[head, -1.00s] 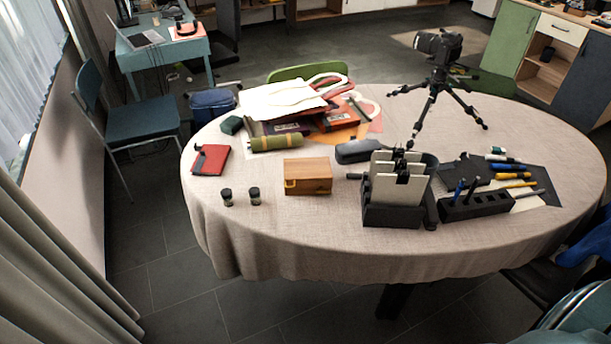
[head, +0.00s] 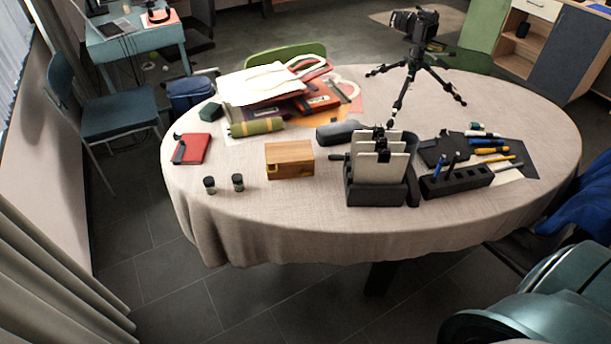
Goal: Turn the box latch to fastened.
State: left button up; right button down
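A small wooden box (head: 284,163) stands on the near left part of the round table, its lid down. A small yellowish latch piece (head: 303,169) shows on the right part of its front face. It is too small to tell whether it is fastened. Neither of my grippers is in view, and nothing touches the box.
Two small dark jars (head: 238,183) stand left of the box on the cloth-covered table (head: 270,222). A dark holder with upright pale panels (head: 378,188) stands to its right. A green roll (head: 257,127) and bags lie behind. A teal rounded shape (head: 530,305) fills the lower right.

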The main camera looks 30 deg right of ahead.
aim_at(305, 173)
jog(key=k+l+u, duration=0.1)
jog(key=l, duration=0.3)
jog(key=l+u, duration=0.1)
jog(key=l, duration=0.3)
jog(key=k+l+u, duration=0.1)
jog(key=l, duration=0.3)
jog(key=k+l+u, duration=0.1)
jog(key=l, duration=0.25)
jog(key=k+l+u, duration=0.1)
jog(key=l, duration=0.3)
jog(key=k+l+u, duration=0.1)
jog(key=k+l, duration=0.15)
jog(key=k+l+u, duration=0.1)
jog(key=l, duration=0.35)
jog(key=k, duration=0.05)
